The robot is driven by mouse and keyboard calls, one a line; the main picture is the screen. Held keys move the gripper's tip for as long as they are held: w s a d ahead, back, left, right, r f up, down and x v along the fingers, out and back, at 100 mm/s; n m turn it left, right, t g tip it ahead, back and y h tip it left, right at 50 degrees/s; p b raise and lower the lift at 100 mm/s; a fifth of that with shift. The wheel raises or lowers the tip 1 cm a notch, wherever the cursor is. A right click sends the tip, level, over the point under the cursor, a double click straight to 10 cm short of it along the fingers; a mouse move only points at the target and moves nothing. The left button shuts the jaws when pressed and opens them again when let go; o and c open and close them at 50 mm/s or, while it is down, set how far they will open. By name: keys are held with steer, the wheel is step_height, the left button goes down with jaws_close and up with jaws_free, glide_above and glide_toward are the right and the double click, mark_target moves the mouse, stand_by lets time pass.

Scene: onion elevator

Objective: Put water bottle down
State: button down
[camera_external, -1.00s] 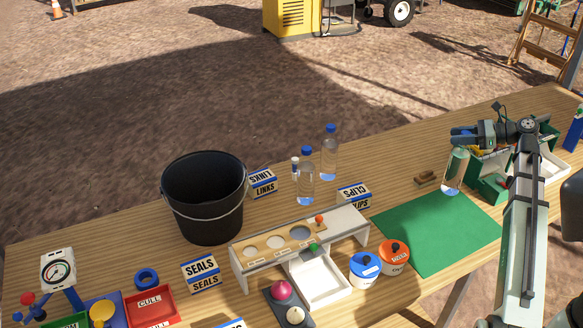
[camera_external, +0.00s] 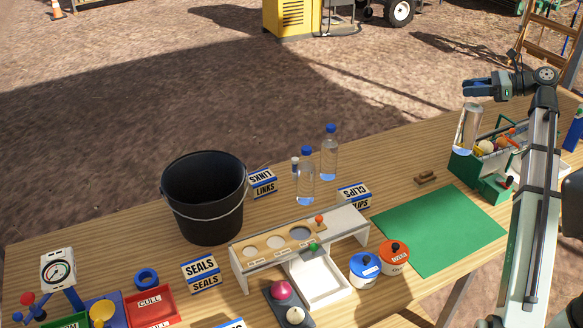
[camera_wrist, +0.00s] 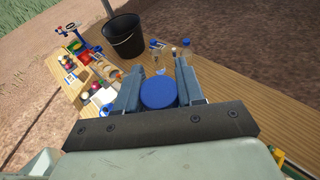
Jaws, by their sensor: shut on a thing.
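My gripper (camera_external: 466,88) is shut on a clear water bottle (camera_external: 466,130) at its top end and holds it upright in the air at the right, in front of the green toolbox. In the wrist view the bottle's blue cap (camera_wrist: 158,93) sits between the two fingers (camera_wrist: 160,88). Its body is hidden below the cap there. Two other clear bottles with blue caps, one nearer (camera_external: 306,178) and one farther (camera_external: 329,155), stand upright on the table near the middle.
A green mat (camera_external: 438,228) lies clear on the wooden table (camera_external: 405,190). A green toolbox (camera_external: 470,166) with tools stands right of it. A black bucket (camera_external: 203,200), white rack (camera_external: 300,240) and two lidded pots (camera_external: 364,268) stand leftward.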

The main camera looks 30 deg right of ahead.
steer(key=shift+w+a, duration=0.35)
steer(key=shift+w, duration=0.25)
steer(key=w+a+n+g+y, duration=0.2)
steer(key=w+a+g, duration=0.1)
steer(key=w+a, duration=2.4)
steer(key=w+a+n+g+y, duration=0.1)
steer(key=w+a+n+g, duration=0.15)
steer(key=a, duration=4.65)
step_height(320, 180, down, 28)
steer(key=shift+w+d+t, duration=0.3)
steer(key=shift+w+t, duration=0.1)
steer(key=shift+t, duration=0.05)
steer(key=shift+f, duration=0.15)
steer(key=c, duration=0.7)
jaws_free()
